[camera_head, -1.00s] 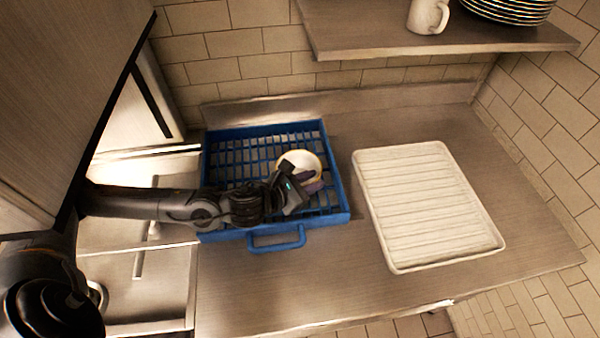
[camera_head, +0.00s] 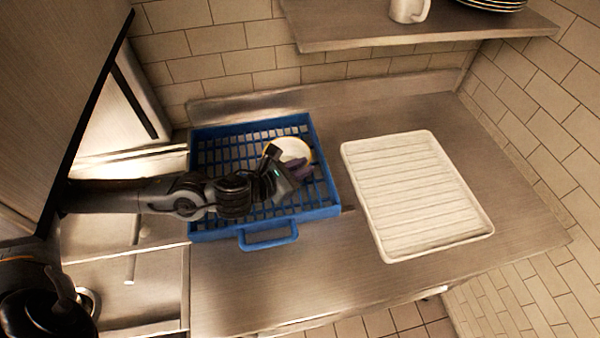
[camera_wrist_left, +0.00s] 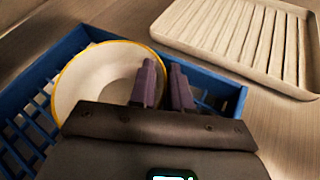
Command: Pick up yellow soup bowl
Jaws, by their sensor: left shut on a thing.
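The soup bowl (camera_head: 294,150) is white inside with a yellow rim. It is over the right part of the blue rack, and my gripper hides its front left side in the head view. It also shows in the left wrist view (camera_wrist_left: 95,80), with its right wall at the fingers. My left gripper (camera_head: 299,171) is shut on the bowl's wall, its purple fingers (camera_wrist_left: 163,85) close together. I cannot tell whether the bowl is clear of the rack's floor. My right gripper is not in view.
The blue slatted rack (camera_head: 264,227) stands on the steel counter (camera_head: 300,275). A white ribbed tray (camera_head: 420,247) lies to its right. A shelf (camera_head: 430,28) above carries a white mug (camera_head: 408,10) and stacked plates (camera_head: 495,4). The counter's front is clear.

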